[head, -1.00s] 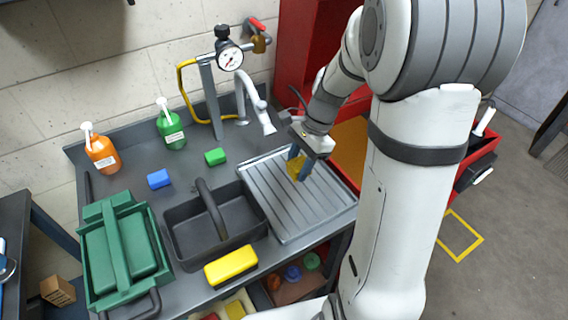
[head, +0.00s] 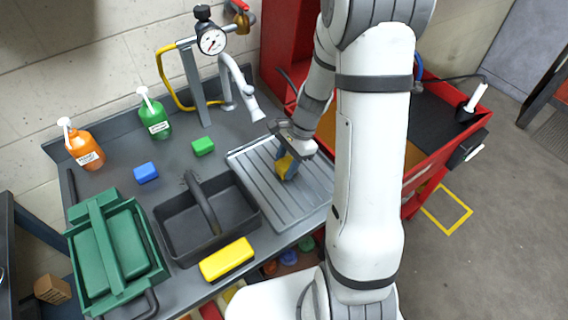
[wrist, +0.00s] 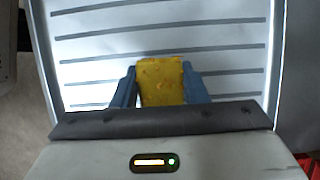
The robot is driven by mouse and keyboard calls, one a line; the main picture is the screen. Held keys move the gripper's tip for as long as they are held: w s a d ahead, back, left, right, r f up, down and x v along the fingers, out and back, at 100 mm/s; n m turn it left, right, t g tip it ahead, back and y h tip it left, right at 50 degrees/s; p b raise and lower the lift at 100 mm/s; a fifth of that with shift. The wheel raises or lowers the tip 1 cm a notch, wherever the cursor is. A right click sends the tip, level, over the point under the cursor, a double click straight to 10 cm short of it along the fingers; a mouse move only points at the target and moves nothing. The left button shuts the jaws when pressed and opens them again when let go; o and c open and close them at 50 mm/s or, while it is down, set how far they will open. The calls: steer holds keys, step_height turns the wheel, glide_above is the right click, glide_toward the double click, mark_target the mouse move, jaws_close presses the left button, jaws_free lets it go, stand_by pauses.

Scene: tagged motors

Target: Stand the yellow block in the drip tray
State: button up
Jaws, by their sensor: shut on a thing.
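My gripper (head: 289,160) has blue fingers and is shut on a yellow block (head: 285,170). The block also shows between the fingers in the wrist view (wrist: 162,80), with its far end sticking out past the fingertips. The grey ribbed drip tray (head: 305,203) lies on the counter directly beneath the gripper. In the wrist view the tray's ribs (wrist: 100,45) spread behind the block. The block is over the tray's inside, low near its surface; I cannot tell whether it touches.
A larger yellow block (head: 228,260) lies at the counter's front edge, beside a dark caddy (head: 175,228). Most of the tray is clear.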

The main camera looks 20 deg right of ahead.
steer(key=shift+f, duration=0.1)
steer(key=shift+f, duration=0.15)
steer(key=o, duration=1)
steer(key=v, duration=1.2)
steer(key=s+a+r+n+t+h, duration=0.1)
steer(key=s+r+n, duration=0.1)
steer(key=s+n, duration=0.2)
steer(key=s+a+r+n+t+h, duration=0.2)
steer(key=s+r+n, duration=0.1)
steer(key=s+n, duration=0.2)
steer(key=s+a+r+n+t+h+b, duration=0.1)
steer(key=s+r+n, duration=0.2)
steer(key=s+n, duration=0.2)
steer(key=shift+s+a+r+t, duration=0.1)
steer(key=shift+s+a+t, duration=0.05)
steer(key=shift+s, duration=0.3)
steer(key=shift+s+a+t, duration=0.15)
steer(key=shift+s, duration=0.3)
